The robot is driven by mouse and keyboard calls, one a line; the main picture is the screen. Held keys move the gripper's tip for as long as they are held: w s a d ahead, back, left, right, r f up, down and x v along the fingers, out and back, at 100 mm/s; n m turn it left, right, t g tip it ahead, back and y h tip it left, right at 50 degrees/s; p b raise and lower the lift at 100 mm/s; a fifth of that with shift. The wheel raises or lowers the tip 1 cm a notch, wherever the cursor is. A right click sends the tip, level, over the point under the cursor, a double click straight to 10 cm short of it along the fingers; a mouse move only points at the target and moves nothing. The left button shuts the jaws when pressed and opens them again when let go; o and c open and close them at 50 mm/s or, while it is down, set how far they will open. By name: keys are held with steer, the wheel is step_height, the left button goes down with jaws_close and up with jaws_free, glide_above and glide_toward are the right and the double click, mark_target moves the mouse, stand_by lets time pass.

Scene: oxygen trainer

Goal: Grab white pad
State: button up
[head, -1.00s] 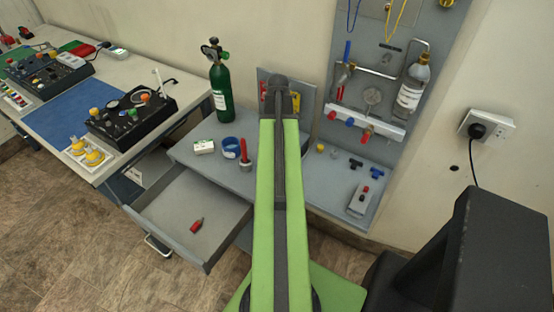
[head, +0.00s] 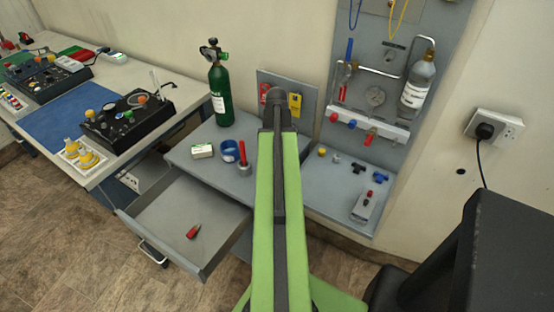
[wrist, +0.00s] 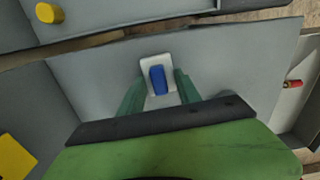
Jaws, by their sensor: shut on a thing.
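In the wrist view, a small white pad (wrist: 155,62) with a blue block-like part on its face sits between the two green fingers of my gripper (wrist: 158,84). The fingers are shut on the pad from both sides. A grey surface lies behind it; I cannot tell whether the pad touches it. In the head view my green arm hides the gripper and the pad.
A grey bench holds a green cylinder (head: 221,95), a blue ring (head: 230,151) and a white box (head: 202,151). An open drawer (head: 160,215) contains a red item (head: 193,232). A grey panel with fittings (head: 375,100) stands right of my arm.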

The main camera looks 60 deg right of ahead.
steer(key=shift+c, duration=1)
steer(key=shift+r, duration=0.1)
steer(key=shift+r+p, duration=0.25)
steer(key=shift+p, duration=0.1)
steer(key=r+p, duration=0.2)
steer(key=s+r+p, duration=0.1)
steer(key=r+p, duration=0.1)
steer(key=shift+s+r+p, duration=0.1)
steer(key=shift+r+p, duration=0.25)
steer(key=s+r+p, duration=0.5)
steer(key=s, duration=0.5)
steer(key=shift+s+r+p, duration=0.3)
